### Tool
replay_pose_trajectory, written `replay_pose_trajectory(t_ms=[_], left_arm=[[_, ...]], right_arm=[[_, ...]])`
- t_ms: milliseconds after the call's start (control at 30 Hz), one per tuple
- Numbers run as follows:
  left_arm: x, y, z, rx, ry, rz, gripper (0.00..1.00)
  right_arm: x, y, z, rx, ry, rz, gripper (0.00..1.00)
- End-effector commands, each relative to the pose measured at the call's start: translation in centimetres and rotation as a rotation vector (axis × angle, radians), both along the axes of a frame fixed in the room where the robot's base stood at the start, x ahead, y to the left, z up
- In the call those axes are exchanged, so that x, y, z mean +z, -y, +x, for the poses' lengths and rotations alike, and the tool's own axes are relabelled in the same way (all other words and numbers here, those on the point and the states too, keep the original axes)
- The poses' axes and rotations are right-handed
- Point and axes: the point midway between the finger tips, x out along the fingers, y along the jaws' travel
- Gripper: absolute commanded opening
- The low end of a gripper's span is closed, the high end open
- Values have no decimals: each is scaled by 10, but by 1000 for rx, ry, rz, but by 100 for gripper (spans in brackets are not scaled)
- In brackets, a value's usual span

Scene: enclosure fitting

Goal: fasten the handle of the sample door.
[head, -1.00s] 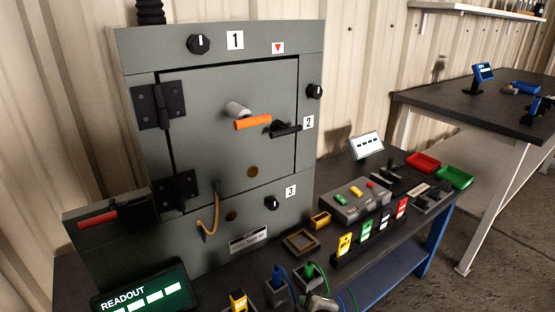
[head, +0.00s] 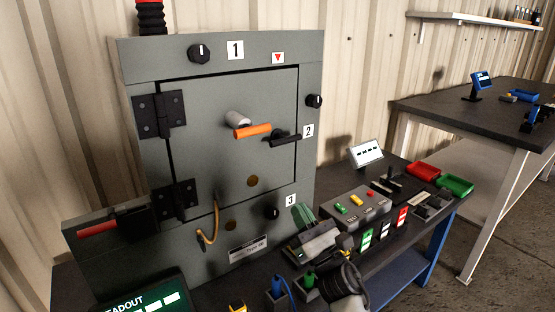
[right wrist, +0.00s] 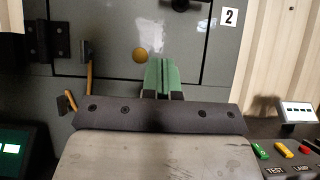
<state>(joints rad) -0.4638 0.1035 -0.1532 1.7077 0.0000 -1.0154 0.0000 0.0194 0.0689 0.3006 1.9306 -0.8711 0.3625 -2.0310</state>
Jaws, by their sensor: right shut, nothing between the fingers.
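The grey door (head: 215,165) sits flat in the front of the grey enclosure, with black hinges at its left. An orange handle (head: 252,131) on a pale round stem lies nearly level on the door. A black lever (head: 285,139) beside the label 2 reaches across the door's right edge. My right gripper (head: 302,215) has green fingers and is in front of the enclosure's lower right, below the handle and lever. My left gripper is not in view.
A hooked tan cable (head: 212,225) hangs below the door. Black knobs sit near labels 1 and 3. A button box (head: 355,204), coloured tags, and red and green trays (head: 455,185) crowd the bench at right. Another table (head: 480,115) stands behind.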

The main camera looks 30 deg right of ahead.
Motion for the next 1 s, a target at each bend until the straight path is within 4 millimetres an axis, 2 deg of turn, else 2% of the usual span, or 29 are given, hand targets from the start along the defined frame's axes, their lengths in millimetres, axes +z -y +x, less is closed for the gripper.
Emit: replay_pose_trajectory(t_ms=[133, 267, 700, 1000], left_arm=[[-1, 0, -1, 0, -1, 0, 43], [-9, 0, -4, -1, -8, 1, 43], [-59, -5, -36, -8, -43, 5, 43], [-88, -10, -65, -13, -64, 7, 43]], right_arm=[[2, 0, 2, 2, 0, 2, 0], [10, -1, 12, 2, 2, 3, 0], [63, -6, 86, 1, 1, 3, 0], [89, -6, 89, 2, -1, 2, 0]])
